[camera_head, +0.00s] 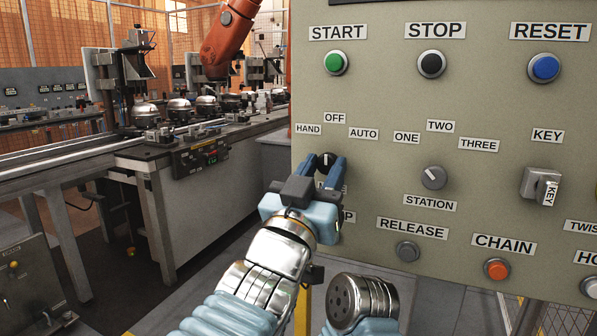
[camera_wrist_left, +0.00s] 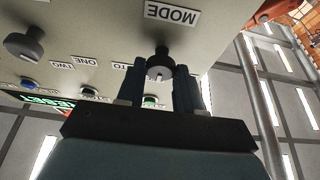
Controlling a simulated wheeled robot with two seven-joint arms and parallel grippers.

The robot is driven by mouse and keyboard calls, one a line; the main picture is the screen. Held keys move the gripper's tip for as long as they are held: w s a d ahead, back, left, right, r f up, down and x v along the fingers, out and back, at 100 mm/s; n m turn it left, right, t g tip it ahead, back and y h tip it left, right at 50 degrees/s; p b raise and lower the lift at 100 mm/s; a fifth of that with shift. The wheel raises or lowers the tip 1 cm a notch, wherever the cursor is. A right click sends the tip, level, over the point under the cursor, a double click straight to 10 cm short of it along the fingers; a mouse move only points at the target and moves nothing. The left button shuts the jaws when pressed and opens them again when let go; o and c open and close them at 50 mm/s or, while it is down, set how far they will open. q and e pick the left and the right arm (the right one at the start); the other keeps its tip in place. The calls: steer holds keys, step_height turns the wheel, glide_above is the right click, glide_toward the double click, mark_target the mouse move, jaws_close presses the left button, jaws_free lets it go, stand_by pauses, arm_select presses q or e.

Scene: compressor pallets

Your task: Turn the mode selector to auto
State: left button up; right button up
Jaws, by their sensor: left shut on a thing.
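The mode selector (camera_head: 326,160) is a small black knob on the grey-green panel, below the HAND, OFF and AUTO labels. Its white mark points about straight up, toward OFF (camera_head: 334,118), not toward AUTO (camera_head: 363,133). My left gripper (camera_head: 324,167) is shut on the knob, one blue finger on each side. The left wrist view shows the knob (camera_wrist_left: 159,62) between the fingers, by the upside-down MODE label (camera_wrist_left: 172,12). In the head view my gripper covers most of the label under the knob. My right gripper is not in view.
The station selector (camera_head: 433,177) sits to the right, with the key switch (camera_head: 541,186) beyond it. START, STOP and RESET buttons are above; release (camera_head: 408,250) and chain (camera_head: 497,269) buttons are below. A conveyor line (camera_head: 190,135) with an orange robot arm (camera_head: 229,40) stands at the left.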

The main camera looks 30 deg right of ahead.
arm_select(q)
steer(key=shift+w+a+f+m+g+h+b, duration=0.15)
steer(key=shift+m+b, duration=0.4)
steer(key=shift+b, duration=0.65)
steer(key=shift+f+m+g+h+b, duration=0.1)
steer(key=shift+m+g+h+b, duration=0.3)
steer(key=shift+b, duration=0.75)
steer(key=shift+w+a+f+m+g+y+b, duration=0.1)
steer(key=shift+m+b, duration=0.55)
steer(key=shift+b, duration=0.55)
steer(key=shift+r+m, duration=0.2)
steer(key=shift+m, duration=0.4)
steer(key=shift+r+m+g+h, duration=0.15)
steer(key=shift+m+g+h, duration=0.1)
steer(key=shift+m+g, duration=0.35)
steer(key=m+g+p, duration=0.1)
steer(key=m, duration=0.2)
steer(key=shift+r, duration=0.2)
steer(key=m+g+p, duration=0.1)
steer(key=m, duration=0.1)
steer(key=shift+m+g+h, duration=0.25)
steer(key=shift+m+h, duration=0.05)
steer(key=shift+d+m+p, duration=0.1)
steer(key=shift+m+p, duration=0.3)
steer(key=shift+m, duration=0.2)
steer(key=shift+f+g, duration=0.1)
steer(key=shift+g, duration=0.3)
